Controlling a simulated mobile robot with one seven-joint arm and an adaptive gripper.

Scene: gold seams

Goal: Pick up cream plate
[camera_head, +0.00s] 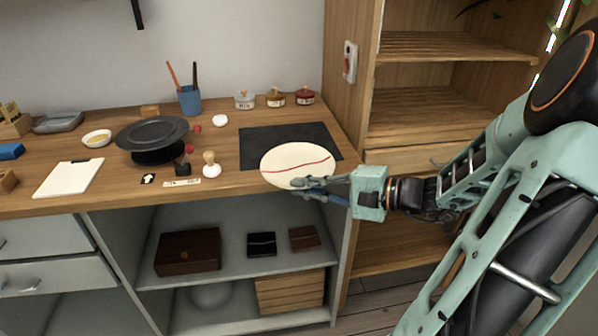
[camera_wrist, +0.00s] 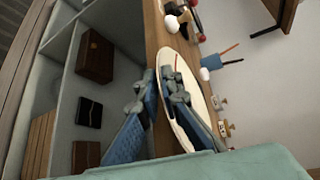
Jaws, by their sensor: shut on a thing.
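The cream plate (camera_head: 292,162) is round with a dark red line running across it. It is at the front edge of the wooden table, over the dark mat (camera_head: 262,141); I cannot tell whether it touches the mat. My gripper (camera_head: 308,187) reaches in from the right and is shut on the plate's near rim. In the wrist view the plate (camera_wrist: 182,85) lies between the blue fingers (camera_wrist: 163,97), one on each side of its rim. The fingers hide part of the plate there.
A black turntable (camera_head: 152,132), a white clipboard (camera_head: 69,178), and a small stamp-like tool (camera_head: 210,166) lie to the left. A blue cup (camera_head: 189,100) with sticks and several small jars (camera_head: 276,98) stand at the back. An open wooden shelf (camera_head: 440,100) stands right; shelves below hold boxes (camera_head: 188,251).

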